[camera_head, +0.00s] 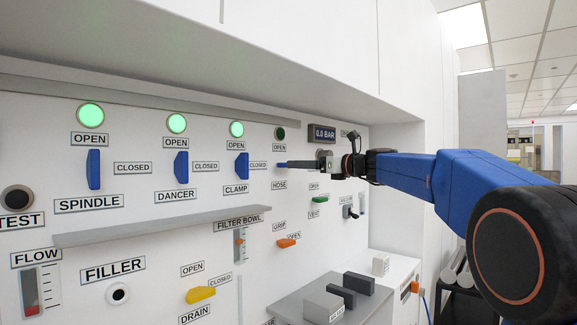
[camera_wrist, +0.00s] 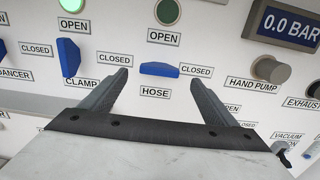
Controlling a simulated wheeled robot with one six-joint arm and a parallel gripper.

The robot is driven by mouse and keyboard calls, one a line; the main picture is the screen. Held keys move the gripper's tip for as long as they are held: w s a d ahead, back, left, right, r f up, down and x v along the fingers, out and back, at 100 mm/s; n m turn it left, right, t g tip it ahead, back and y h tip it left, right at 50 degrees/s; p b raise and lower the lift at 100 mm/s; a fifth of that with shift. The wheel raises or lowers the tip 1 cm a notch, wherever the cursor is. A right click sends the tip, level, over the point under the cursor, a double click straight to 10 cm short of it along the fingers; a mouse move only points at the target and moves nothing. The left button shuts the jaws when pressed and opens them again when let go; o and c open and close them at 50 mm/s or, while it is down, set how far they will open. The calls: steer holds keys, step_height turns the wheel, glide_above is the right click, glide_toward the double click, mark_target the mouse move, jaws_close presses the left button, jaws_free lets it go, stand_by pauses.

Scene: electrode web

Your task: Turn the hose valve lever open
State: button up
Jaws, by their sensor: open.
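The blue hose valve lever (camera_wrist: 160,69) lies horizontal on the white panel, above the HOSE label (camera_wrist: 156,92). An OPEN label is above it and a CLOSED label at its right. The hose lamp (camera_wrist: 167,12) above is dark green and unlit; it also shows in the head view (camera_head: 280,133). My gripper (camera_wrist: 159,82) is open, with one finger on each side of the lever in the wrist view.
The blue clamp lever (camera_head: 241,166), dancer lever (camera_head: 181,167) and spindle lever (camera_head: 94,169) stand upright under lit green lamps. A display (camera_head: 322,133) reads 0.0 BAR. A grey shelf (camera_head: 150,228) juts out below. A hand pump knob (camera_wrist: 271,69) is to the right.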

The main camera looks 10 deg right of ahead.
mark_target(285, 165)
steer(key=x, duration=0.8)
steer(key=c, duration=1.1)
